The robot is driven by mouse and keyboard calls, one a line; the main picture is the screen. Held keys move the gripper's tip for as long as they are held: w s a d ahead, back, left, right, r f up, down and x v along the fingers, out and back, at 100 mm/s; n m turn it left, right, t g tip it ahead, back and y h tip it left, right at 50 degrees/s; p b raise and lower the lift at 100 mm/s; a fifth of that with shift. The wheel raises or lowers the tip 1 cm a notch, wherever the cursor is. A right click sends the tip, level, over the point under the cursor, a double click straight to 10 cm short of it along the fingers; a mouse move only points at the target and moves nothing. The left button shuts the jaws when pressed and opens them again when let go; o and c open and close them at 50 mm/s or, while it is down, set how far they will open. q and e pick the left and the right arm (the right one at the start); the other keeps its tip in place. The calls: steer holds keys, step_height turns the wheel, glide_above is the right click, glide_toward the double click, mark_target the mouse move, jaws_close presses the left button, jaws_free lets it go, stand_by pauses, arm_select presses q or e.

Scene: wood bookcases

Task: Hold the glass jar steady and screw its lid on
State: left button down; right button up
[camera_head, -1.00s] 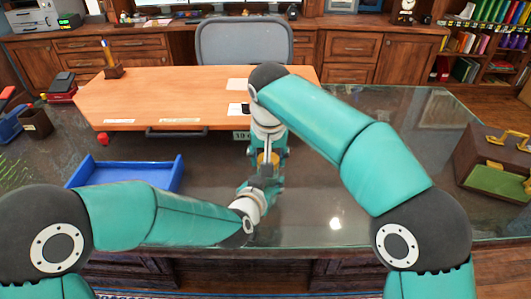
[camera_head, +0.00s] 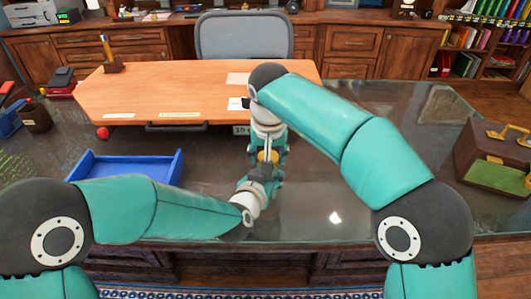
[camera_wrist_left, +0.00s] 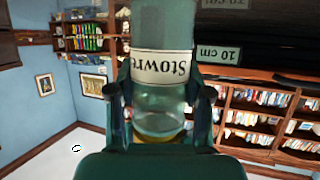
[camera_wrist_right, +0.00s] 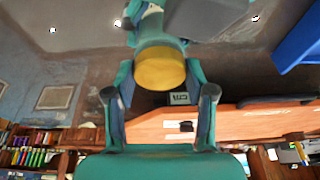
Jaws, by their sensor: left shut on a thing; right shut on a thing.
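The clear glass jar (camera_wrist_left: 160,105) shows in the left wrist view with a cream label (camera_wrist_left: 162,67) whose printing appears upside down. My left gripper (camera_wrist_left: 160,100) is shut around the jar's sides. In the right wrist view the round yellow lid (camera_wrist_right: 160,70) faces the palm, between the fingers of my right gripper (camera_wrist_right: 160,92), which is shut on it. In the head view my right gripper (camera_head: 268,158) is above my left gripper (camera_head: 258,185), over the desk. The jar is largely hidden there. I cannot tell how the lid sits on the jar's rim.
A blue tray (camera_head: 122,170) is on the dark glossy desk (camera_head: 330,180) at left. A wooden board (camera_head: 190,90) lies behind, with a small "10 cm" sign (camera_head: 242,130) at its edge. A brown case (camera_head: 490,160) stands at right. The desk's right middle is clear.

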steer(key=shift+f, duration=0.25)
steer(key=m, duration=0.3)
steer(key=m+h, duration=0.1)
steer(key=m, duration=0.1)
steer(key=shift+w+a+m+h, duration=0.1)
steer(key=shift+a+m+h, duration=0.1)
steer(key=shift+m+h, duration=0.15)
steer(key=m+g, duration=0.1)
steer(key=m, duration=0.2)
steer(key=shift+w+m+h, duration=0.1)
steer(key=shift+m+h, duration=0.15)
steer(key=shift+h, duration=0.1)
steer(key=shift+m, duration=0.5)
steer(key=o, duration=1.4)
steer(key=shift+o, duration=0.2)
